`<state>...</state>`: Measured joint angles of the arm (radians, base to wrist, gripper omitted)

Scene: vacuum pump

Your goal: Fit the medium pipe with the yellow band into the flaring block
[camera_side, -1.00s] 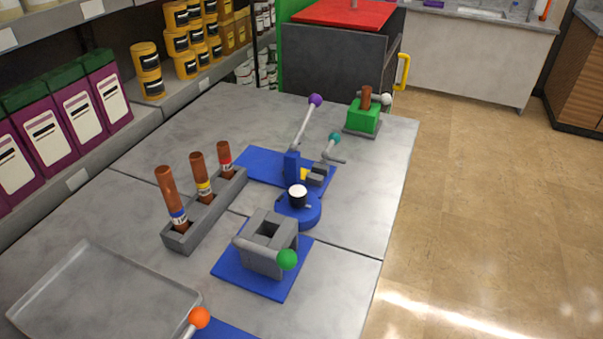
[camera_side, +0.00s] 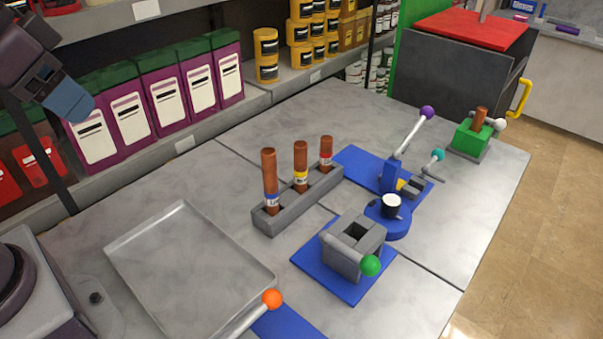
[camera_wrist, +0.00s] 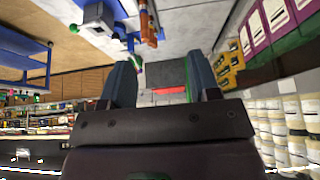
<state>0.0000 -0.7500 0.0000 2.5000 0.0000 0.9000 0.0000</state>
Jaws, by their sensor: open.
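The medium pipe with the yellow band (camera_side: 301,165) is copper-brown and stands upright in the middle slot of a grey rack (camera_side: 298,205). It stands between a taller blue-banded pipe (camera_side: 269,180) and a shorter red-banded pipe (camera_side: 326,153). A grey block (camera_side: 352,247) with a square top opening and a green-ball handle sits on a blue plate; it may be the flaring block, but no label confirms this. My gripper (camera_side: 72,102) is high at the upper left of the side view, well away from the pipes. In the wrist view my gripper (camera_wrist: 160,85) is open and empty between its fingers.
A blue tool with a purple-ball lever (camera_side: 408,140) stands behind the grey block. A green block (camera_side: 473,140) holding a brown pipe is at the back right. An empty grey tray (camera_side: 190,265) and an orange-ball handle (camera_side: 272,299) are in front. Purple boxes (camera_side: 160,100) line the left shelf.

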